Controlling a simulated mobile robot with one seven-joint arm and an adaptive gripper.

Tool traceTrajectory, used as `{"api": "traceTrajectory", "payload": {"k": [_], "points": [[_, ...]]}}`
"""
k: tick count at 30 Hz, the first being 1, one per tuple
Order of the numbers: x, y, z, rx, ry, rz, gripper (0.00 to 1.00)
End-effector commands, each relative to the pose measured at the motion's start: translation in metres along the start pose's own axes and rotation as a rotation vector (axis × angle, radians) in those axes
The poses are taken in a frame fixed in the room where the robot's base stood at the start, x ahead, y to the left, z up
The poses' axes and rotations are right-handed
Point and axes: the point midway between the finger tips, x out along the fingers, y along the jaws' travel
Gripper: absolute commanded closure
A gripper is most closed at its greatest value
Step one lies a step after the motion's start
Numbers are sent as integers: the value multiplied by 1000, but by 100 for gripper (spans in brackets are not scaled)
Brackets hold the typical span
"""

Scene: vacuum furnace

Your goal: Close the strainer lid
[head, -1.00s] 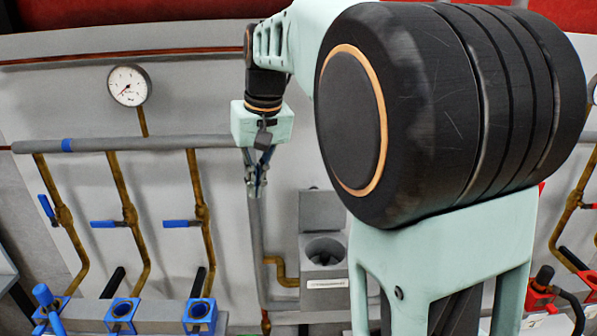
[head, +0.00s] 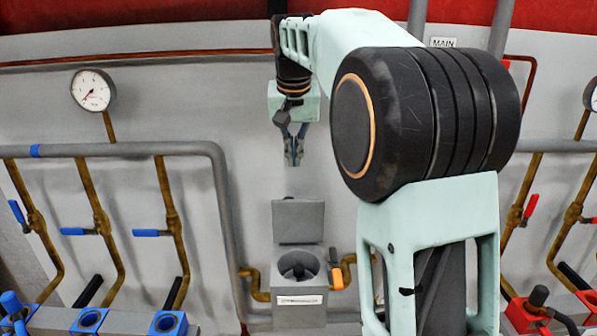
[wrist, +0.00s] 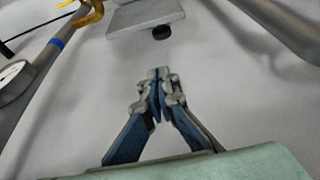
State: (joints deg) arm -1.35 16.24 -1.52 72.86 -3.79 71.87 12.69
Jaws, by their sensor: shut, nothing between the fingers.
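The strainer (head: 299,305) is a grey box with a round dark opening on top, low in the middle of the head view. Its flat grey lid (head: 298,221) stands open, upright at the back of the box. My gripper (head: 293,163) is above the lid and apart from it, fingers pointing down, shut and empty. In the wrist view the shut fingertips (wrist: 160,73) are at mid-picture. A grey plate (wrist: 145,16) with a black knob (wrist: 161,32), apparently the lid, shows beyond them, with a gap between.
A grey pipe (head: 222,205) runs down left of the strainer. An orange-handled valve (head: 336,278) is close on its right. Blue-handled valves (head: 152,233) and a gauge (head: 92,90) are at left, red-handled valves (head: 529,207) at right. The wall around my gripper is clear.

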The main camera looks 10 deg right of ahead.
Motion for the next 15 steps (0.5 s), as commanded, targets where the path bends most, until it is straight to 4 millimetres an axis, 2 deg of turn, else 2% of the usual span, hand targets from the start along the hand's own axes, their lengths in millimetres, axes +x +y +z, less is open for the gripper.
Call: {"api": "traceTrajectory", "payload": {"k": [13,15], "points": [[94,0,2,-1,-6,1,100],[84,0,11,-2,0,-2,100]]}}
